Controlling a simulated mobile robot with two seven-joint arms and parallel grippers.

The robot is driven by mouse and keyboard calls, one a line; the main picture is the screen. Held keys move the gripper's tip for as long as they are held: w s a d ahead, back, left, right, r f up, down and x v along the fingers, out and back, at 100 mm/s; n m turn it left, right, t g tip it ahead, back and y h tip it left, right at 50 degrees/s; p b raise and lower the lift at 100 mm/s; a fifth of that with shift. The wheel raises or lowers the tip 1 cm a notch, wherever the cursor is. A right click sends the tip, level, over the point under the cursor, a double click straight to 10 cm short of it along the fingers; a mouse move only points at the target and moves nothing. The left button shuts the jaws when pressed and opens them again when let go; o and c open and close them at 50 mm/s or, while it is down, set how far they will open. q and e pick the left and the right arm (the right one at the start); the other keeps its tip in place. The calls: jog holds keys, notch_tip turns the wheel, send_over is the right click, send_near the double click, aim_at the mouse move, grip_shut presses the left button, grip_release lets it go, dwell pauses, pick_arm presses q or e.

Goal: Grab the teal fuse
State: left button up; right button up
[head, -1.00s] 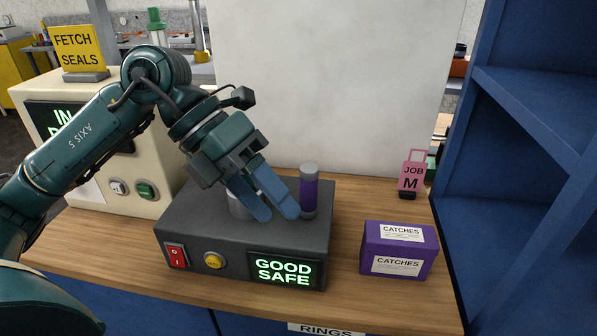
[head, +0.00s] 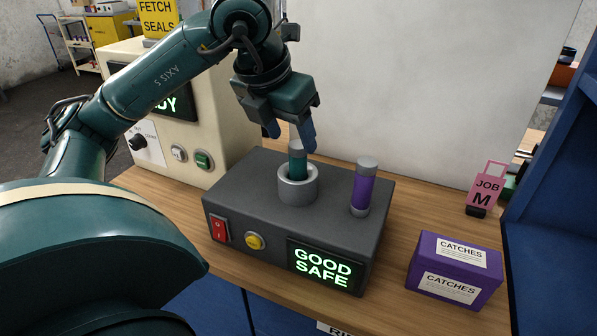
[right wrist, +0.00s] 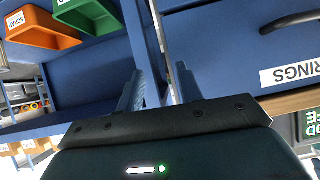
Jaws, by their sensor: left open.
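The teal fuse (head: 298,165) stands upright in a grey ring-shaped socket (head: 297,190) on top of a dark grey box (head: 240,195); it has a grey cap. My left gripper (head: 290,139) is open and points down, with its blue fingertips around or just behind the fuse's cap. I cannot tell whether they touch it. A purple fuse (head: 362,187) with grey ends stands on the same box, to the right. My right gripper (right wrist: 160,72) shows in the right wrist view, with a gap between its fingers and nothing between them.
The box has a lit "GOOD SAFE" screen (head: 325,265), a red switch (head: 219,229) and a yellow button (head: 254,241). A purple "CATCHES" box (head: 425,290) and a pink "JOB M" tag (head: 487,188) are to the right. A cream machine (head: 225,115) stands left. A blue shelf edges the right.

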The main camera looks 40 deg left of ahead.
aim_at(296, 145)
pick_arm(q)
jog(key=x, duration=0.5)
jog(key=shift+w+d+f, duration=0.1)
grip_shut()
dwell(0.5)
